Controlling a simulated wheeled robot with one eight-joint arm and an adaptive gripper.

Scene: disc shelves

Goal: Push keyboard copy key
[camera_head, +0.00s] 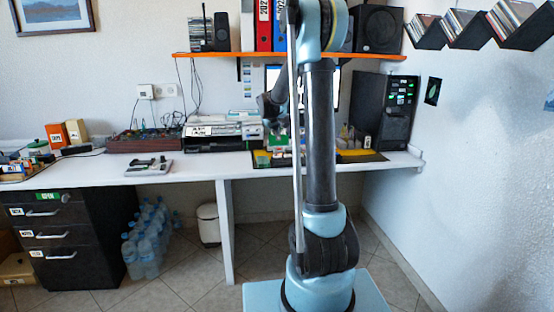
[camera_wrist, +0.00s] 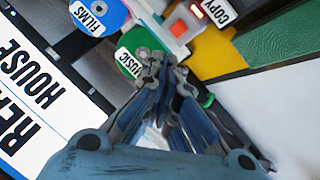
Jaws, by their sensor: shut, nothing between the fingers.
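A white label reading COPY (camera_wrist: 219,10) shows at the top right of the wrist view, on a yellow area. Beside it, to its left, is a pale grey device with a small red lit part (camera_wrist: 197,10) and a red-orange button (camera_wrist: 178,28). I cannot tell which of these is the copy key. My gripper (camera_wrist: 152,58) is shut and empty, with its fingertips below and left of the red-orange button in the picture. The fingertips overlap the edge of a green MUSIC disc (camera_wrist: 127,66); whether they touch anything is unclear.
A blue FILMS disc (camera_wrist: 97,14) and a white sheet reading HOUSE (camera_wrist: 32,88) lie to the left. In the head view a printer (camera_head: 215,130) and a black tower (camera_head: 398,112) stand on the white desk (camera_head: 200,172). An orange shelf (camera_head: 385,56) hangs above.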

